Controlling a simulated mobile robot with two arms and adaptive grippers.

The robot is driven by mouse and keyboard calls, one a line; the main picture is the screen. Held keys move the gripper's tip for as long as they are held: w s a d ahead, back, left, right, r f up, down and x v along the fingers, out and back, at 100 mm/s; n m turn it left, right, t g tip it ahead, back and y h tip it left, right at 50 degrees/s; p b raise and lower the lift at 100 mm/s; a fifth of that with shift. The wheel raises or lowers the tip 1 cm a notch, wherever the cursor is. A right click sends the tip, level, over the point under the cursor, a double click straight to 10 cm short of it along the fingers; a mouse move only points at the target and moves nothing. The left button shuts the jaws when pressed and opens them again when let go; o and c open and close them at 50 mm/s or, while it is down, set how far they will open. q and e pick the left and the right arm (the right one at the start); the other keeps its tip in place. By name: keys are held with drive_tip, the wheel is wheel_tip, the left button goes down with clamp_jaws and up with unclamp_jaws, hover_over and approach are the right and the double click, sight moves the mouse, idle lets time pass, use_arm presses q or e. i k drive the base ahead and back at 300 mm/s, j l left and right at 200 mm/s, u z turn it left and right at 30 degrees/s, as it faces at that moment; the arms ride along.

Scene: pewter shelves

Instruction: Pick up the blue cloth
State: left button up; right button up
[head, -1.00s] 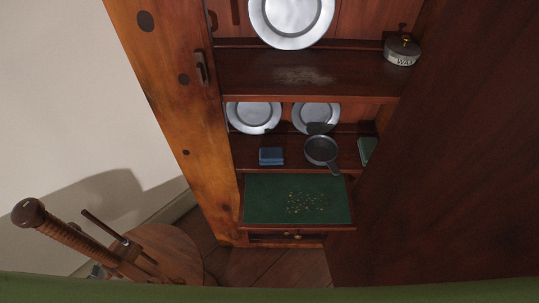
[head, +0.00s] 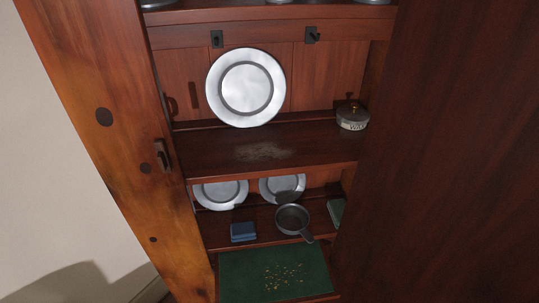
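The blue cloth (head: 243,232) looks like a small folded block. It lies on the lower shelf of the wooden cupboard, left of a dark pan and in front of a pewter plate. Nothing covers it. Neither of my grippers shows in the head view.
The dark pan (head: 292,219) stands right of the cloth, its handle toward the front. Pewter plates (head: 221,194) lean behind. The middle shelf (head: 250,150) juts above, with a labelled tin (head: 352,116). A green mat (head: 235,275) lies below. A dark panel (head: 440,150) bounds the right.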

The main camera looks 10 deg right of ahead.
sight(245, 231)
drive_tip(key=k+j+u, duration=0.75)
